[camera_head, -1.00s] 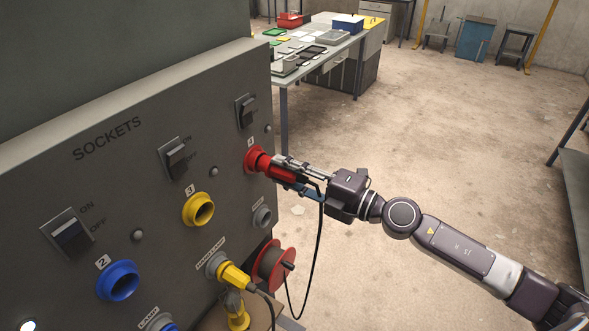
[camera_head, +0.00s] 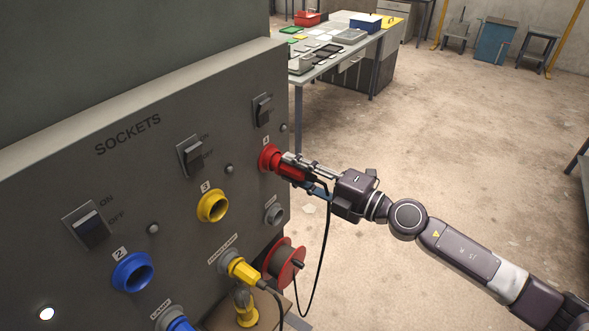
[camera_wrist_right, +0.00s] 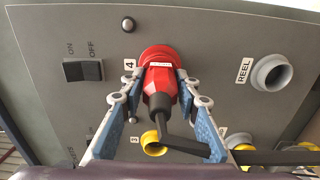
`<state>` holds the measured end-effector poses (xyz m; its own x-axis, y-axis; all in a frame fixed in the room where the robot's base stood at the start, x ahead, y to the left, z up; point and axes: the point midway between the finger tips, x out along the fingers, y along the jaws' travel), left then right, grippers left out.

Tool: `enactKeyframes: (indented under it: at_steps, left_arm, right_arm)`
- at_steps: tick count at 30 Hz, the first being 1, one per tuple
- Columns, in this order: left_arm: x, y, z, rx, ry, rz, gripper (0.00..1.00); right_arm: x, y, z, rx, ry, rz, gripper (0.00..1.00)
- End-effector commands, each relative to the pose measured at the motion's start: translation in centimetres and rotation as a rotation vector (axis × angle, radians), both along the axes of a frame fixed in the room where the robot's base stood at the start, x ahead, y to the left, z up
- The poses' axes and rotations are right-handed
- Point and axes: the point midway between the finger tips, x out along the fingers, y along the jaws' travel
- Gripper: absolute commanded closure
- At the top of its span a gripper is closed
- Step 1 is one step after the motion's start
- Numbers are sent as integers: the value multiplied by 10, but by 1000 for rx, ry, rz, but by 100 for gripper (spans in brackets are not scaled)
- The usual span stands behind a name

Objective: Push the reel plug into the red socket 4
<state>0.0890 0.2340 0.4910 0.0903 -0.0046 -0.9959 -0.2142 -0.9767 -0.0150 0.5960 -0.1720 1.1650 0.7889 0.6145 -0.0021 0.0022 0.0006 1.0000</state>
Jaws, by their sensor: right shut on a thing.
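The red socket 4 (camera_head: 268,157) is at the right end of the upper socket row on the grey panel. My right gripper (camera_head: 291,168) is shut on the red reel plug (camera_head: 293,173), whose front end is at the socket mouth. In the right wrist view the plug (camera_wrist_right: 161,88) lies between the two blue-padded fingers and lines up with the red socket (camera_wrist_right: 157,53). The plug's front meets or enters the socket; how deep it sits cannot be told. Its black cable hangs down from the back. My left gripper is not in view.
The panel (camera_head: 160,170) also holds a yellow socket 3 (camera_head: 212,205), a blue socket 2 (camera_head: 132,272) and switches. A yellow plug (camera_head: 243,270) sits in a lower socket. The red cable reel (camera_head: 284,262) stands below socket 4.

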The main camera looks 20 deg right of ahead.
Motion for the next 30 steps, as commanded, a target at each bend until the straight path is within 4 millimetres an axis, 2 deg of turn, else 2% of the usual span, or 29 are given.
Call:
enactKeyframes:
  at_steps: [30]
  left_arm:
    - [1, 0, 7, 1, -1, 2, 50]
  right_arm:
    - [0, 1, 1, 1, 0, -1, 100]
